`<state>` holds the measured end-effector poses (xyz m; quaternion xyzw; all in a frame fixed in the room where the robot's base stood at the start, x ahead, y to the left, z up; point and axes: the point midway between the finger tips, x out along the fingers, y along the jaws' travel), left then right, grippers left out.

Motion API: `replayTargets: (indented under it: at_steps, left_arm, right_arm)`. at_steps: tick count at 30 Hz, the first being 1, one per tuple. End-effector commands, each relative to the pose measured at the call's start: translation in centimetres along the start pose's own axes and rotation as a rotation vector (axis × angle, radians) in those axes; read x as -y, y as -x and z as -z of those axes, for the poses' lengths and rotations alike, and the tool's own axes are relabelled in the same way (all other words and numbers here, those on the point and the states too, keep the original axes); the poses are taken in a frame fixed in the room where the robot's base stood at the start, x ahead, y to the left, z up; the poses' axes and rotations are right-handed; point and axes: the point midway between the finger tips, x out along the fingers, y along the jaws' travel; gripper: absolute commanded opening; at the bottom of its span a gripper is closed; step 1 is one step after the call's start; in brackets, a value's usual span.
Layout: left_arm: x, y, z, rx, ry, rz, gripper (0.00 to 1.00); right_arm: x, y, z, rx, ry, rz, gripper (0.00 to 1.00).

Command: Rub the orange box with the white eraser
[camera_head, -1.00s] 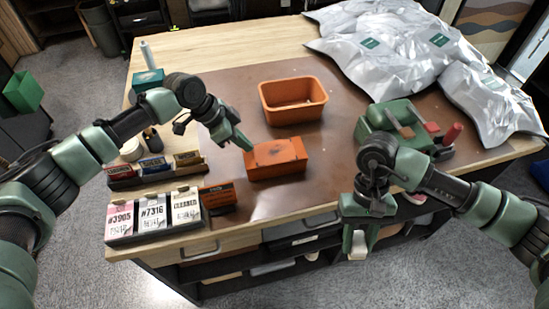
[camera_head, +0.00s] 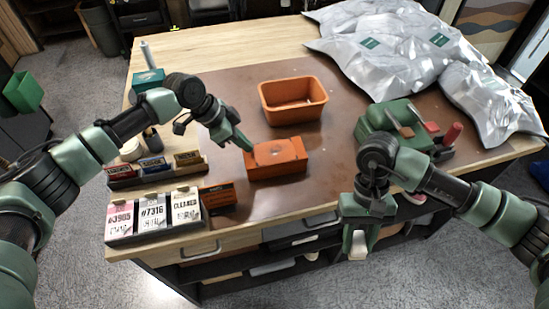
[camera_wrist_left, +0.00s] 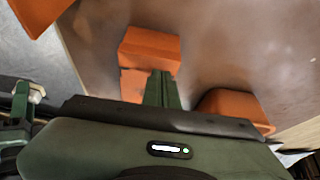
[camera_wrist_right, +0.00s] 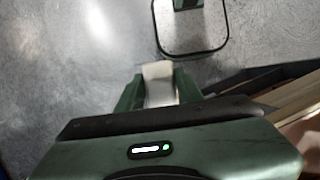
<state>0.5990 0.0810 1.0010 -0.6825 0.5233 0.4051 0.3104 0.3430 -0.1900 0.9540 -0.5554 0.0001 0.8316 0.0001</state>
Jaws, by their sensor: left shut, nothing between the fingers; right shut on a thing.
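The orange box (camera_head: 276,168) lies on the brown mat in the middle of the table, with a small greyish mark on its top. My left gripper (camera_head: 246,145) is shut and empty, its tips at the box's left end; whether they touch it I cannot tell. The left wrist view shows the shut fingers (camera_wrist_left: 162,88) in front of the box (camera_wrist_left: 150,48). My right gripper (camera_head: 358,238) is shut on the white eraser (camera_head: 358,246) and holds it past the table's front edge. The eraser (camera_wrist_right: 159,80) also shows between the fingers in the right wrist view.
An orange bin (camera_head: 293,101) stands behind the box. Card holders (camera_head: 155,214) and small boxes (camera_head: 155,168) fill the table's left side. A green device (camera_head: 400,125) and silver bags (camera_head: 390,50) occupy the right. Bare mat (camera_head: 325,165) lies right of the box.

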Motion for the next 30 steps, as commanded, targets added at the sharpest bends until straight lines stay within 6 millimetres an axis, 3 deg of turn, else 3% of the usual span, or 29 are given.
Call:
replayTargets:
  at_steps: [14, 30]
  left_arm:
    - [0.0, -0.5, -0.3, 0.0, 0.0, 0.0, 0.0]
    - [0.0, 3.0, 1.7, -0.001, 0.0, -0.001, 0.0]
  right_arm:
    - [0.0, -0.2, 0.1, 0.0, 0.0, 0.0, 0.03]
    - [0.0, 3.3, -1.4, 0.0, 0.0, 0.0, 0.03]
